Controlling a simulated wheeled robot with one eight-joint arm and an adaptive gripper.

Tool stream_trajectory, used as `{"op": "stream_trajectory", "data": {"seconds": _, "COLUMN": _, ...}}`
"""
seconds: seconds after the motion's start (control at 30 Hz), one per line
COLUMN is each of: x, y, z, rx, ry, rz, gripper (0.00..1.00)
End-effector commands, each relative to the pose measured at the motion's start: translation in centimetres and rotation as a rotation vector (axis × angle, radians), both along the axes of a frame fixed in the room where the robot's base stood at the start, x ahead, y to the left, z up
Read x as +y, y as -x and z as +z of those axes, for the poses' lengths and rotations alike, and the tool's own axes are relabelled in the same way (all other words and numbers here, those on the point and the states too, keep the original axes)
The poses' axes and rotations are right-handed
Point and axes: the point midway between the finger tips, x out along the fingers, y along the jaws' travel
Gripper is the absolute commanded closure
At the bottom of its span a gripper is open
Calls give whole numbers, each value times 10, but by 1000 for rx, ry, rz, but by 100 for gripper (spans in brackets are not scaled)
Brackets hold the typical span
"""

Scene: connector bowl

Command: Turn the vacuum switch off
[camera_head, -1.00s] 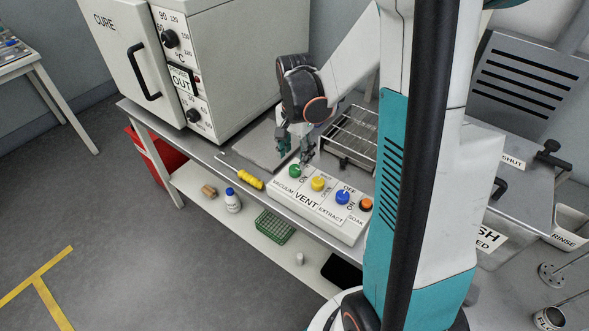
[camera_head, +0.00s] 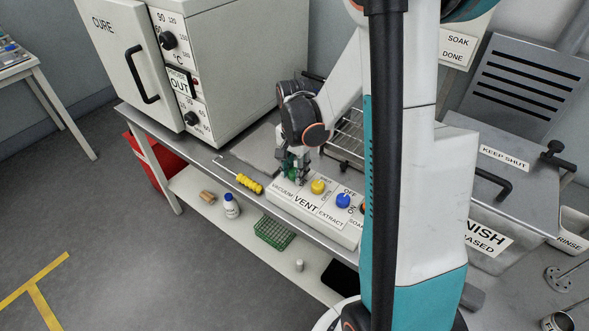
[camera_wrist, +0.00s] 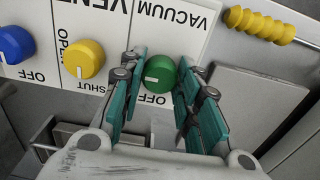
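The vacuum switch is a round green knob (camera_wrist: 160,75) on the white panel, beside the VACUUM label. Its white mark points left in the wrist view, and an OFF label sits just below it there. My gripper (camera_wrist: 162,62) is open, with one teal finger on each side of the knob. The right finger is very close to the knob; I cannot tell whether it touches. A gap shows on the left.
A yellow knob (camera_head: 318,187) and a blue knob (camera_head: 343,200) stand in a row beside the green one. A yellow-handled tool (camera_head: 248,184) lies left of the panel. A wire rack (camera_head: 347,140) stands behind it, and the CURE oven (camera_head: 235,70) is at the left.

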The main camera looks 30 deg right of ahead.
Motion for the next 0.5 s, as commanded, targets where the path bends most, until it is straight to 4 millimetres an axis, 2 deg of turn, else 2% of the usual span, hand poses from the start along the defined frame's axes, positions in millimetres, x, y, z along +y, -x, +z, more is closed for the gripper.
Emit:
{"op": "stream_trajectory", "data": {"seconds": 0.27, "x": 0, "y": 0, "z": 0, "rx": 0, "ry": 0, "rz": 17, "gripper": 93}}
{"op": "stream_trajectory", "data": {"seconds": 0.5, "x": 0, "y": 0, "z": 0, "rx": 0, "ry": 0, "rz": 119, "gripper": 94}}
